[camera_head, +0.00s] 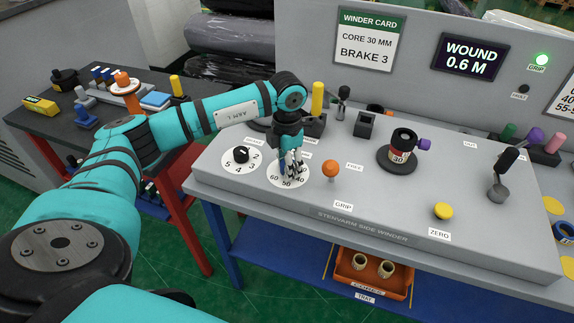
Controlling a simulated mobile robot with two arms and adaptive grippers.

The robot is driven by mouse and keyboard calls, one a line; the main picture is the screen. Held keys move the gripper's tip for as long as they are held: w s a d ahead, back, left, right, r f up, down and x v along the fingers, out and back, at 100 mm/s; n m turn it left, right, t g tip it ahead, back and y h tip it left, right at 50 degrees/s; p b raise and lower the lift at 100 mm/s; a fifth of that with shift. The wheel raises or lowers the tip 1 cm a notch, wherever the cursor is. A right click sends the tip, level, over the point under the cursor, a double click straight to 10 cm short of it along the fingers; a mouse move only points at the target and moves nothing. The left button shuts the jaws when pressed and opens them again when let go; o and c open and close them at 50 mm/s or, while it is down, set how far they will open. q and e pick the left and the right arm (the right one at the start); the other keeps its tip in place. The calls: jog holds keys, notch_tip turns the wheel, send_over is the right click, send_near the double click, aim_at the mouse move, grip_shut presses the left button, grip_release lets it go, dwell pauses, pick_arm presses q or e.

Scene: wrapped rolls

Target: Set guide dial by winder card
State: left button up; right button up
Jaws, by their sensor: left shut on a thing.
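The winder card (368,40) stands on the back panel and reads "CORE 30 MM" and "BRAKE 3". The guide dial (296,183) is a white disc on the grey machine top, with 60, 50 and 40 visible along its front side. My left gripper (290,170) points down over this dial, shut on its knob. The fingers hide the knob, its pointer and the far side of the scale. My right gripper is out of view.
A brake dial (228,158) with a black knob sits close on the left. An orange ball-topped lever (331,169) stands close on the right. Further right are a core holder marked 30 (400,150), a yellow button (444,211) and a black-handled crank (503,170).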

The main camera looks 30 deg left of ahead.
pick_arm(q)
jog(key=n, duration=0.4)
jog(key=shift+n+b, duration=0.3)
jog(key=shift+b, duration=0.05)
jog(key=shift+d+n, duration=0.1)
jog(key=shift+n, duration=1.5)
jog(key=shift+r+n, duration=0.1)
jog(key=shift+n, duration=0.2)
jog(key=shift+w, duration=0.1)
jog(key=o, duration=1.2)
notch_tip(320, 180, up, 12)
jog(key=shift+f, duration=0.1)
